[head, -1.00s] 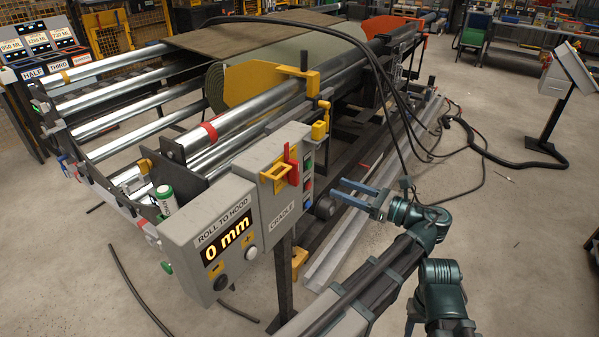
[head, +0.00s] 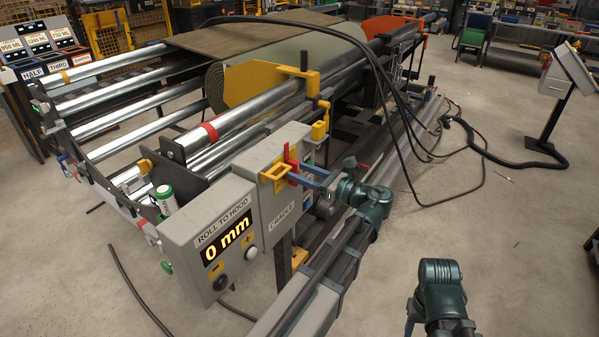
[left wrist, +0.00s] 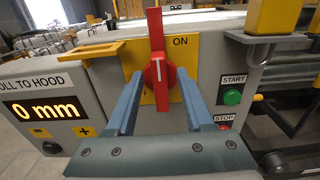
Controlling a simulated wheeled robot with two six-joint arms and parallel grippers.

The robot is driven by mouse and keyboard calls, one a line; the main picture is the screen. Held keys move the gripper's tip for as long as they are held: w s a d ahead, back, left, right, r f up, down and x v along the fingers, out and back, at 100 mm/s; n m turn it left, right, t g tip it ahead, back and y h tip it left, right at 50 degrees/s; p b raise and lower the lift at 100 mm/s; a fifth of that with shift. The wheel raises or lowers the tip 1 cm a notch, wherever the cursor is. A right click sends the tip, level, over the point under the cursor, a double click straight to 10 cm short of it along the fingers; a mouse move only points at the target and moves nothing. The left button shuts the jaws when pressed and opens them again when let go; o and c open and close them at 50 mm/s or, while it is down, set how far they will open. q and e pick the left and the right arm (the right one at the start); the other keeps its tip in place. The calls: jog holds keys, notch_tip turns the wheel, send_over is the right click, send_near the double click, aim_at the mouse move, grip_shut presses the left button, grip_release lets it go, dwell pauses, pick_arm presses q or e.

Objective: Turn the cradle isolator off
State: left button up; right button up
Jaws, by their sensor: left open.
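The cradle isolator is a red rotary handle on a yellow plate (left wrist: 180,55) on the grey CRADLE box (head: 277,208). In the left wrist view the red handle (left wrist: 157,45) stands upright, with an ON label to its upper right. A second label lower on the plate is mostly hidden by a finger. My left gripper (left wrist: 160,76) is open, its blue fingers on either side of the handle's hub. In the head view the gripper (head: 289,172) is at the box's front, partly covering the red handle (head: 287,152). I cannot tell whether the fingers touch it.
A green START button (left wrist: 232,97) and a STOP label (left wrist: 224,117) lie right of the isolator. The ROLL TO HOOD display (head: 225,242) is to the left. A yellow bracket (left wrist: 95,50) sticks out beside the plate. Black cables (head: 400,130) hang behind my arm.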

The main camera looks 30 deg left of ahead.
pick_arm(q)
jog(key=shift+a, duration=0.3)
grip_shut()
dwell(0.5)
jog(key=n, duration=0.4)
jog(key=shift+s+f, duration=0.1)
jog(key=shift+s, duration=0.15)
jog(key=shift+s+f+n+b, duration=0.1)
jog(key=shift+f+n+b, duration=0.1)
jog(key=shift+n, duration=2.1)
jog(key=shift+s+f+n+b, duration=0.15)
jog(key=shift+n+b, duration=0.05)
jog(key=shift+n, duration=2.1)
jog(key=shift+s+f+n+b, duration=0.1)
jog(key=shift+f+n+b, duration=0.1)
jog(key=shift+n, duration=2.1)
